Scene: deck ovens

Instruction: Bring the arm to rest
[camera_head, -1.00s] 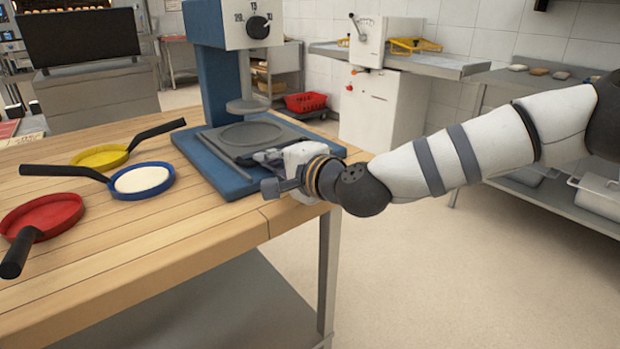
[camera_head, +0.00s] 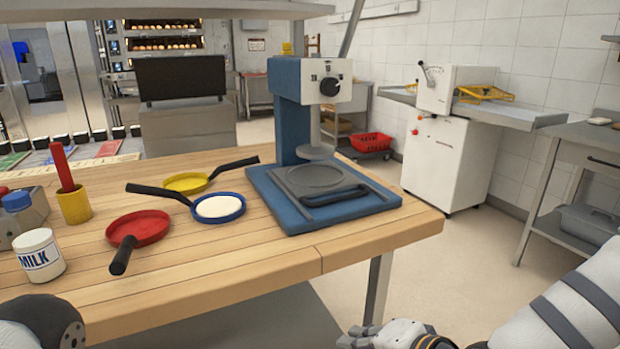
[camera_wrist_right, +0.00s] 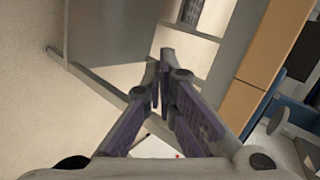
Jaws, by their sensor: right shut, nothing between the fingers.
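My right gripper (camera_head: 372,337) is low at the bottom edge of the head view, in front of and below the wooden table. Its arm comes in from the lower right. In the right wrist view the gripper (camera_wrist_right: 160,82) is shut with its fingers together and nothing between them. The table (camera_wrist_right: 248,88) and its metal leg and lower shelf show beyond the fingers. On the left, a dark and white part of my left arm shows at the lower left corner of the head view, but its gripper is out of view.
The blue press (camera_head: 290,215) stands at the table's right end. Red (camera_head: 150,225), yellow (camera_head: 187,182) and blue (camera_head: 232,214) pans, a milk jar (camera_head: 40,257) and a yellow cup (camera_head: 75,205) are on the table (camera_head: 260,262). Floor right of the table is open.

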